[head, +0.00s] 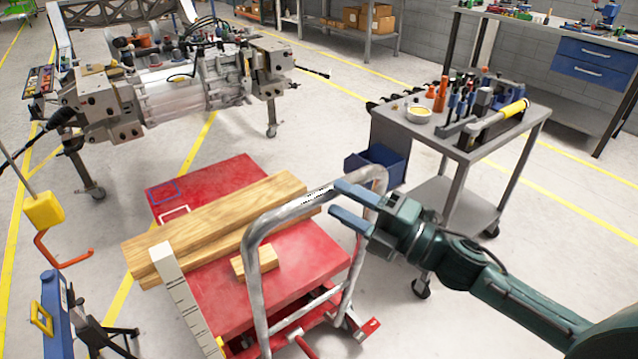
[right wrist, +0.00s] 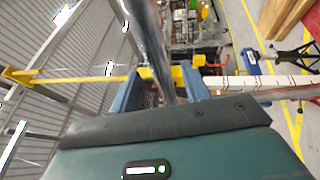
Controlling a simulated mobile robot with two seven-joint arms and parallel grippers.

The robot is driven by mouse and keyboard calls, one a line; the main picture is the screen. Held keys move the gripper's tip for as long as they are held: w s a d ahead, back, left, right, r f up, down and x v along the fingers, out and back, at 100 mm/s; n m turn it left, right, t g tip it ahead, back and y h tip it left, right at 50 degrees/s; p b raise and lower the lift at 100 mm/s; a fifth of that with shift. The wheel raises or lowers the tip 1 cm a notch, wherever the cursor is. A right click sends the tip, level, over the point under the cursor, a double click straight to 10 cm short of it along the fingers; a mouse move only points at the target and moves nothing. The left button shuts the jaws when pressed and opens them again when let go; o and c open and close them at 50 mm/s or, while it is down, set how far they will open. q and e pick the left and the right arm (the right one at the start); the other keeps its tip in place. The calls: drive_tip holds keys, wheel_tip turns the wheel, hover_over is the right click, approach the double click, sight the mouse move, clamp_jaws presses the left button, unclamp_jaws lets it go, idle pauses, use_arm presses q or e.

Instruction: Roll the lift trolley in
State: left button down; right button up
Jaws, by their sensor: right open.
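The lift trolley has a red platform (head: 285,265) and a grey tubular push handle (head: 290,215), in the middle foreground of the head view. Two wooden beams (head: 225,220) and a small wood block (head: 255,261) lie on it. My right gripper (head: 335,199) is open at the handle's top bar, near its right bend. In the right wrist view the handle tube (right wrist: 158,45) passes between the two blue fingers (right wrist: 162,88); contact cannot be told. My left gripper is not in view.
A chassis fixture on castors (head: 190,85) stands beyond the trolley. A grey tool cart (head: 470,150) stands to the right, with a blue bin (head: 375,168) at its side. A yellow hanging control box (head: 43,211) is at left. Floor between trolley and fixture looks clear.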

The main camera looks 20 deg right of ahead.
sight(319, 189)
drive_tip(key=shift+p+x, duration=0.45)
drive_tip(key=shift+x, duration=2.3)
clamp_jaws()
